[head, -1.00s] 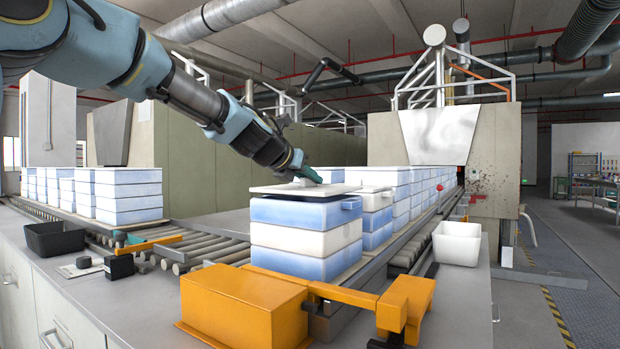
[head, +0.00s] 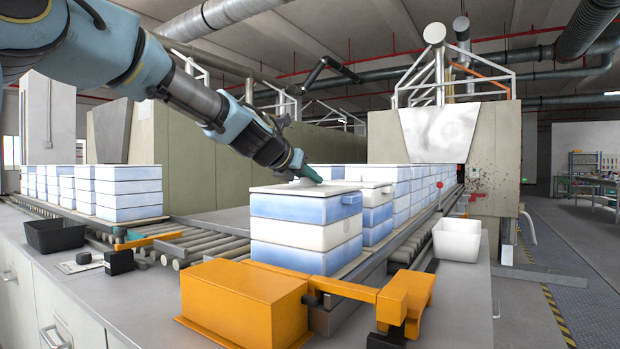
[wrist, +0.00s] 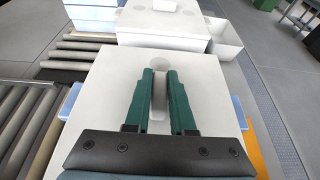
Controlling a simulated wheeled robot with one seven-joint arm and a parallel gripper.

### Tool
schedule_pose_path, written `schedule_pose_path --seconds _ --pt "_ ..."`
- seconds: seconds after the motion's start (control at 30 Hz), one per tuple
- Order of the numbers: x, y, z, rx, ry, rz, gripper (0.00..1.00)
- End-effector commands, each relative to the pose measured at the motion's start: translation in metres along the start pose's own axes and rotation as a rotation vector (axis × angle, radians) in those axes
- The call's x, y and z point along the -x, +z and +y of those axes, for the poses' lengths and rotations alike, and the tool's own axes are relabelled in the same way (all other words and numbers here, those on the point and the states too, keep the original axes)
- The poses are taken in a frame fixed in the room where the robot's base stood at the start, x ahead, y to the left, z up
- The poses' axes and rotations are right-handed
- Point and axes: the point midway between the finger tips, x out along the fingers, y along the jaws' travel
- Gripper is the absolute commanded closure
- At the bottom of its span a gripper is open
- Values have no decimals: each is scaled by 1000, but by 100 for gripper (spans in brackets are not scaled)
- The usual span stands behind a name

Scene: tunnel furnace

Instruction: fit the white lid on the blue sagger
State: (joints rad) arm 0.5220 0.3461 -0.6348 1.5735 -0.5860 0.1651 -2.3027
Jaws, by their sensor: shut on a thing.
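The white lid (head: 285,188) lies flat on top of the blue sagger (head: 290,208), the top box of the front stack. No clear gap shows between them in the head view. My gripper (head: 312,177) reaches down from the upper left and is shut on the lid's raised grip. In the wrist view my gripper's green fingers (wrist: 159,80) stand on both sides of that pale grip, over the broad lid (wrist: 105,85). Blue edges of the sagger (wrist: 238,108) show past the lid's sides. The far-side seam is hidden.
White and blue boxes (head: 320,237) form the stack below. More stacks (head: 377,215) stand close behind on the conveyor. An orange stop device (head: 245,300) is in front. A white bin (head: 457,241) stands right and a black bin (head: 55,236) left.

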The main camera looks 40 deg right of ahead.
Motion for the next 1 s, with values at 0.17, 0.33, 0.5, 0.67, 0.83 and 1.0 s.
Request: schedule_pose_path --seconds 0.17,0.33,0.5,0.67,0.83,1.0 --pt "0 0 0 0 1 -3 100" --pt "0 -1 0 -1 1 -2 63" --pt "0 -1 0 0 0 -1 44" --pt "-1 -1 0 0 0 0 43" --pt "2 -3 0 0 0 1 43" --pt "24 -4 2 -1 4 -2 43"
